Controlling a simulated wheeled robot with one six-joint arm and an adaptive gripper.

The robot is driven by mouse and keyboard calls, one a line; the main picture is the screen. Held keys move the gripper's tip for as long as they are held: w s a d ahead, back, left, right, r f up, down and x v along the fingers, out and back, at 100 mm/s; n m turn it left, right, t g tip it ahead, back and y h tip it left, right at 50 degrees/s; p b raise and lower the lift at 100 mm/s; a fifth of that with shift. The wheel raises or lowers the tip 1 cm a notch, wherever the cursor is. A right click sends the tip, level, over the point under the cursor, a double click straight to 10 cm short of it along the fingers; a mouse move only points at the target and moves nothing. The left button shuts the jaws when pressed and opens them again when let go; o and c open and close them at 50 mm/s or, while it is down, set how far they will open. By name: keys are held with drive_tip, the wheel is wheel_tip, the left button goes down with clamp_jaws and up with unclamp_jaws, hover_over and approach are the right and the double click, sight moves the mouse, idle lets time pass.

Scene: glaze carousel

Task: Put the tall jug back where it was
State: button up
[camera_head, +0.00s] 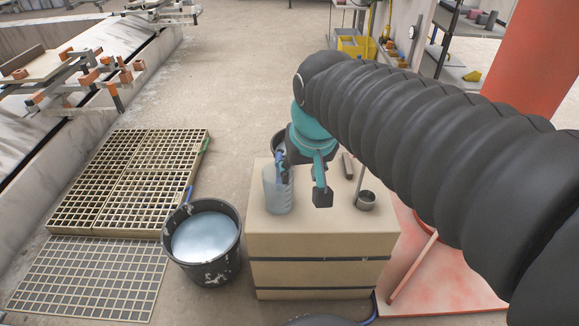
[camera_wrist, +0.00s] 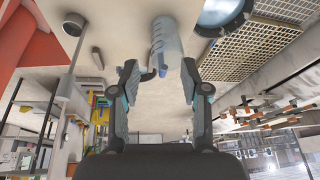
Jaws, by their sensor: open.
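The tall jug (camera_head: 277,192), pale blue and translucent, stands upright on the cardboard-coloured box (camera_head: 320,245), near its left edge. My gripper (camera_head: 302,180) is open above the box, with one finger close to the jug's upper part and the other to its right. In the wrist view, the jug (camera_wrist: 166,42) appears between and beyond the spread fingertips of my gripper (camera_wrist: 160,70). I cannot tell whether a finger touches it. Part of the jug's top is hidden by my gripper in the head view.
A metal ladle (camera_head: 366,201) with an upright handle stands on the box's right side. A black bucket (camera_head: 214,273) of pale blue liquid stands left of the box. Wooden grids (camera_head: 125,180) lie farther left. A red plate (camera_head: 440,275) lies at right.

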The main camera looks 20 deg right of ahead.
drive_tip(key=s+f+n+t, duration=0.1)
drive_tip(key=s+f, duration=0.2)
drive_tip(key=s, duration=0.4)
drive_tip(key=shift+a, duration=0.15)
